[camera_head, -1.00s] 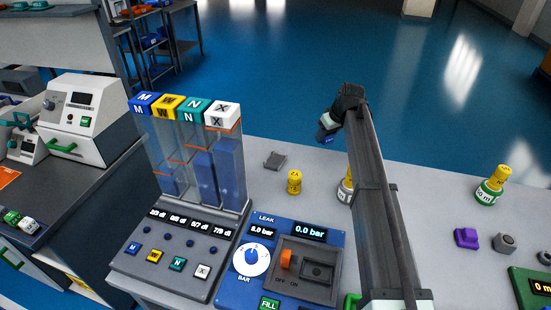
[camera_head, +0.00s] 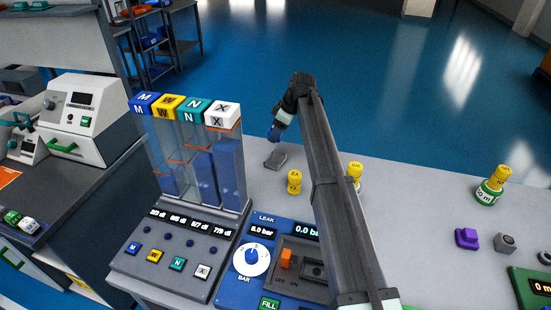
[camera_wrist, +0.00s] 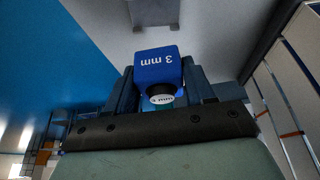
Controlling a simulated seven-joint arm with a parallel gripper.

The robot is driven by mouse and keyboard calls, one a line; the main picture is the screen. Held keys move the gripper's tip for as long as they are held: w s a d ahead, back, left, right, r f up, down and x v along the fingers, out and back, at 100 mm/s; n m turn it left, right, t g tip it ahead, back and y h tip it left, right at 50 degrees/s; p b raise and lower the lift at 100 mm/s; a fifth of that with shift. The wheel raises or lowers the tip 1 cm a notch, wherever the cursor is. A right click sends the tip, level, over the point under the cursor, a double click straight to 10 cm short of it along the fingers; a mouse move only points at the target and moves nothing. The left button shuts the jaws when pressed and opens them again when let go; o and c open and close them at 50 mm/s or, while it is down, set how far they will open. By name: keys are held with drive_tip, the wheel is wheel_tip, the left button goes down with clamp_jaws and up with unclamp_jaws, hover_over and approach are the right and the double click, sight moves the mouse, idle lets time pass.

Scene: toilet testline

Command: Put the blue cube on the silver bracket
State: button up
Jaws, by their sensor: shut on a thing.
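The blue cube (camera_wrist: 158,68), marked "3 mm", is held between the fingers of my gripper (camera_wrist: 157,88) in the wrist view. A small round piece, also marked "3 mm", shows just below it. In the head view my gripper (camera_head: 275,133) is above the back of the grey table, and the cube is a small dark blue patch at its tip. The silver bracket (camera_head: 275,160) lies on the table just below the gripper, apart from the cube. In the wrist view the bracket (camera_wrist: 160,12) shows at the top edge, beyond the cube.
A stand of clear columns (camera_head: 215,170) with lettered caps rises left of the bracket. A yellow weight (camera_head: 294,182) stands close on the near right, and a yellow-topped bottle (camera_head: 355,172) is partly behind my arm. The blue leak panel (camera_head: 240,285) is in front.

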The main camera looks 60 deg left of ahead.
sight(273, 160)
drive_tip(key=shift+f+n, duration=0.25)
drive_tip(key=shift+n, duration=0.05)
drive_tip(key=shift+f, duration=4.75)
drive_tip(key=shift+f, duration=0.1)
drive_tip(key=o, duration=1.1)
drive_tip(key=v, duration=1.2)
drive_tip(key=shift+a, duration=0.1)
